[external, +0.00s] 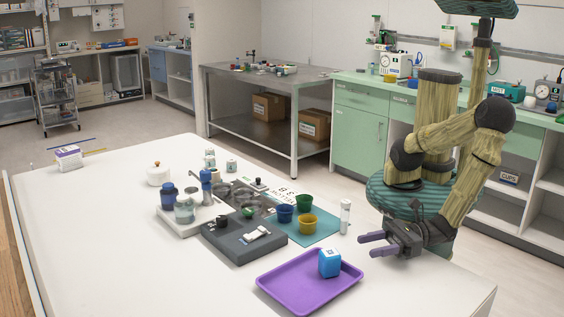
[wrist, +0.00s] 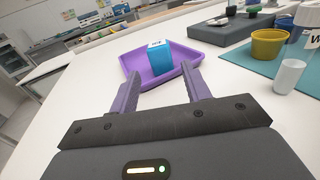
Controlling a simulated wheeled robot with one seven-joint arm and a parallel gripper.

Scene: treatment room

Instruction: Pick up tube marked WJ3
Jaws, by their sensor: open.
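A slim white tube (external: 345,216) stands upright on the bench at the right edge of the teal mat in the external view. In the wrist view its pale lower part (wrist: 289,77) shows at the right edge, with a white label above bearing a "W"; the rest of the marking is cut off. My gripper (external: 369,245) is open and empty, low over the bench, nearer the camera than the tube and apart from it. In the wrist view, my gripper (wrist: 160,84) points toward the purple tray, with the tube to the right of its fingers.
A purple tray (external: 290,295) holding a blue box (external: 329,263) lies in front of the fingers. Yellow (external: 300,225), blue (external: 285,213) and green (external: 304,202) cups stand on the teal mat (external: 325,228). A dark grey block (external: 238,247) is left of them. The left bench is mostly clear.

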